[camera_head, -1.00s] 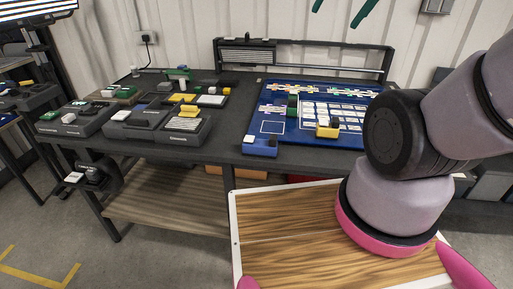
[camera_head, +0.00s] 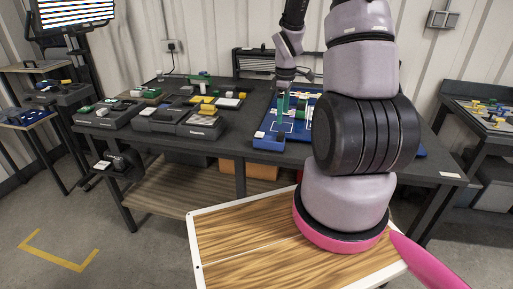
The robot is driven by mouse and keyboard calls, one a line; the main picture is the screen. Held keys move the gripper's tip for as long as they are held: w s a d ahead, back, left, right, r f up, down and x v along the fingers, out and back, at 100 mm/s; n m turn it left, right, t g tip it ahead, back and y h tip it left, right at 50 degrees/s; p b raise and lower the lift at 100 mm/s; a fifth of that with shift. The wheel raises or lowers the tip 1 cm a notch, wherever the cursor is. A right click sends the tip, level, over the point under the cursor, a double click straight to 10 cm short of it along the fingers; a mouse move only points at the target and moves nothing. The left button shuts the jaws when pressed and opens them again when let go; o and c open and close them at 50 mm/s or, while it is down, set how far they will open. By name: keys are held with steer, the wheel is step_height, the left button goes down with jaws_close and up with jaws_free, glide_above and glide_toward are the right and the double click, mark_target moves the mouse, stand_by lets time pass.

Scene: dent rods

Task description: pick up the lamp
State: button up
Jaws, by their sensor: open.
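No object in the head view can be made out surely as the lamp. My gripper (camera_head: 288,103) has green fingers and points down over the left part of the blue board (camera_head: 292,129) on the table. It is open. The fingers are small in the picture and overlap the parts behind them, so I cannot tell whether they touch anything. My own arm hides most of the blue board and what lies on its right part.
A dark table (camera_head: 225,151) carries several grey trays with small coloured parts, such as this one (camera_head: 201,125), on its left half. A lit striped panel (camera_head: 75,12) stands at the upper left. Another table (camera_head: 455,100) is at the right.

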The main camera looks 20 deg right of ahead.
mark_target(279, 142)
steer(key=shift+n, duration=0.6)
steer(key=f, duration=0.5)
steer(key=a+f, duration=0.1)
steer(key=f, duration=0.1)
steer(key=shift+f, duration=0.3)
steer(key=shift+w+f, duration=0.1)
steer(key=shift+f, duration=2.75)
jaws_close()
step_height(279, 142, up, 10)
steer(key=shift+r, duration=1.6)
steer(key=shift+d, duration=0.1)
